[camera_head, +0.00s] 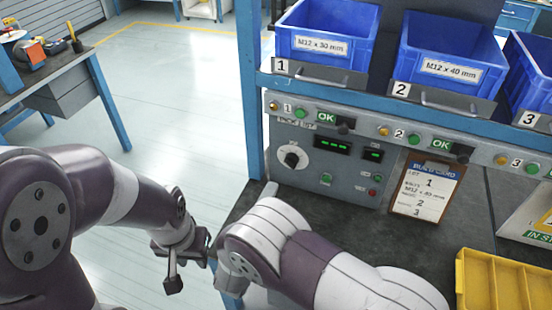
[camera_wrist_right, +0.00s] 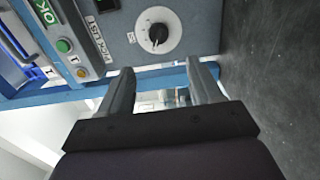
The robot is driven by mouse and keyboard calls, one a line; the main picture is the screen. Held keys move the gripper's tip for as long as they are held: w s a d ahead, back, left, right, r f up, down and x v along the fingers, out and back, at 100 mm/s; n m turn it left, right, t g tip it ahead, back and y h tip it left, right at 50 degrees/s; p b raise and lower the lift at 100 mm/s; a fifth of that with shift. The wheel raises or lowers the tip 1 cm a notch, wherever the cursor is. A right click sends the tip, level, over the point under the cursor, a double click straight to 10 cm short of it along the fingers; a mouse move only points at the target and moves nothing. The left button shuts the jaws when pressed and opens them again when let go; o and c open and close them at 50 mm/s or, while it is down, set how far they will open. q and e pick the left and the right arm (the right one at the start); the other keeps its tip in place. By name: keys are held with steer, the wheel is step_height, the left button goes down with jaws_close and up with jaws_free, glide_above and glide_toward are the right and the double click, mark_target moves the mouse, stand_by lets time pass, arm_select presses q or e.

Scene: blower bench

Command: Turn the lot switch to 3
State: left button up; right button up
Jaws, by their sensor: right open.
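The lot switch (camera_head: 292,158) is a black rotary knob on a round white dial at the left of the grey control panel. In the right wrist view the knob (camera_wrist_right: 158,34) shows beyond my fingertips, with a gap between them. My right gripper (camera_wrist_right: 160,80) is open and empty, its two fingers apart. In the head view the right arm covers its own gripper. The knob's pointer setting is too small to read. My left gripper (camera_head: 182,262) hangs to the left of the bench, away from the panel; its jaws are too unclear to judge.
Blue bins (camera_head: 328,32) stand on a shelf above the panel. A clipboard build card (camera_head: 428,190) leans right of the panel. A yellow tray (camera_head: 500,285) sits at the lower right. A blue post (camera_head: 250,90) rises at the panel's left. The dark bench top between is mostly clear.

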mark_target(289, 166)
steer(key=x, duration=1.2)
steer(key=shift+w+d, duration=0.2)
steer(key=shift+d, duration=0.1)
steer(key=c, duration=1)
